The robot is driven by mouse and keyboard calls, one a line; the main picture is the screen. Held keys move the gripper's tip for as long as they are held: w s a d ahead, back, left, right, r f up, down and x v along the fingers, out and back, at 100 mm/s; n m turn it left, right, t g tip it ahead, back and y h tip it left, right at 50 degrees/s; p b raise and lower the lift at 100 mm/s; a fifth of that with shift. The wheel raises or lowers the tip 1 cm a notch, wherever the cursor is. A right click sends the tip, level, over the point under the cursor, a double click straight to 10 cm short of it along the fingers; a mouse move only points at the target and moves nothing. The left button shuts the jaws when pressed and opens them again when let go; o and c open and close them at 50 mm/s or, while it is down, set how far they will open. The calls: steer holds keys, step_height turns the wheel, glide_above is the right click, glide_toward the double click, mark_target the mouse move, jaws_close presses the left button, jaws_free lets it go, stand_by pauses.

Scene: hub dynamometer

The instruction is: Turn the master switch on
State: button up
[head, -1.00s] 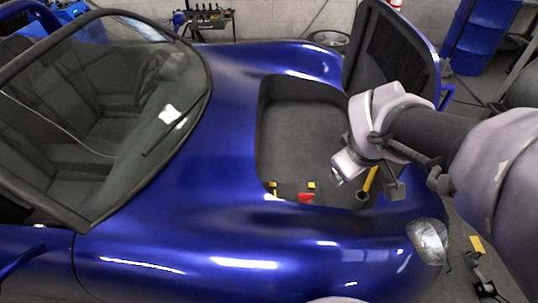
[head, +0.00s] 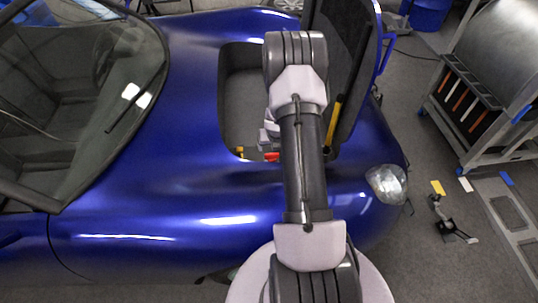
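A small red part (head: 271,156), which may be the master switch, sits at the near edge of the open front compartment (head: 240,95) of the blue car. It is too small to tell its position, on or off. My arm reaches over the fender into the compartment. My gripper (head: 266,138) shows as a small grey shape just above and behind the red part, partly hidden by my arm. I cannot tell whether it touches the red part, and its fingers are not clear.
The raised front lid (head: 345,60) stands right of the compartment, with a yellow bar (head: 333,122) near it. A yellow-marked part (head: 240,152) is left of the red part. The blue fender (head: 150,215) lies in front. A metal rack (head: 470,100) stands on the right.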

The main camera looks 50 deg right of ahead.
steer(key=p+x, duration=0.1)
steer(key=x, duration=0.7)
steer(key=shift+w+d+f+p, duration=0.2)
steer(key=shift+w+p, duration=0.05)
steer(key=shift+p, duration=0.55)
steer(key=shift+p+x, duration=0.55)
steer(key=shift+x, duration=0.5)
steer(key=shift+s+a, duration=0.1)
steer(key=shift+c, duration=0.4)
steer(key=c, duration=1.3)
